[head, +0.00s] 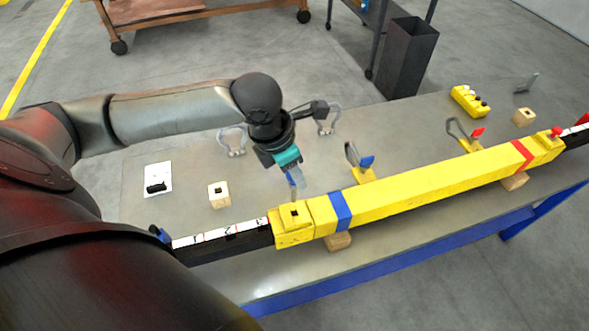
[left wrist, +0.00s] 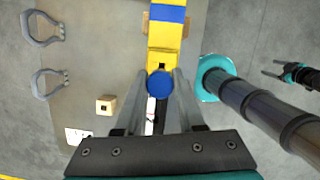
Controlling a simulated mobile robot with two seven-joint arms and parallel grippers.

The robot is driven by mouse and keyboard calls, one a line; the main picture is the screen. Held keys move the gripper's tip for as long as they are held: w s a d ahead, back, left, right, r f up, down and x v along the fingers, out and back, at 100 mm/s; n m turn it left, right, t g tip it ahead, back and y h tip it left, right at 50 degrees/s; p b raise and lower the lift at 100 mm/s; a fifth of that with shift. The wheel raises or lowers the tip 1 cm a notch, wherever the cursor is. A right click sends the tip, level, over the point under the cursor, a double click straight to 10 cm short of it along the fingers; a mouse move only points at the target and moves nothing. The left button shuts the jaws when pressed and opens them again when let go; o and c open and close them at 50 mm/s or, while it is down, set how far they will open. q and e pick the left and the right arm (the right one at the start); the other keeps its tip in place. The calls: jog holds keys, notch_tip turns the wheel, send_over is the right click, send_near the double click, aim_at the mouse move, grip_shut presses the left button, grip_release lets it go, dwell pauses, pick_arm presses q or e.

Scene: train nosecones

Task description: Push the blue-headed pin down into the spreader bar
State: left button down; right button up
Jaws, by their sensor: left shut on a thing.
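The yellow spreader bar (head: 420,187) lies across the table, with a blue band and a raised yellow end block (head: 279,230) at its left end. A dark hole shows in the block's top. The pin's round blue head (left wrist: 159,83) shows between the fingers in the left wrist view. The pin's lower end is too small to tell whether it is inside the hole. My right gripper (left wrist: 269,68) appears only in the left wrist view, its fingers apart, away from the bar.
A black bar with white marks (head: 222,235) runs on from the block's left end. A wooden block (head: 218,195) and a white card (head: 158,179) lie to the left. Grey shackles (head: 232,141) stand farther back.

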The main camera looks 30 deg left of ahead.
pick_arm(q)
jog(key=shift+r+p, duration=0.2)
jog(key=shift+p, duration=0.3)
jog(key=shift+f+b, duration=1.3)
jog(key=shift+f, duration=1.55)
jog(key=shift+f, duration=0.1)
jog(key=shift+f+b, duration=1.85)
jog(key=shift+f, duration=1.75)
jog(key=shift+c, duration=2.2)
grip_release()
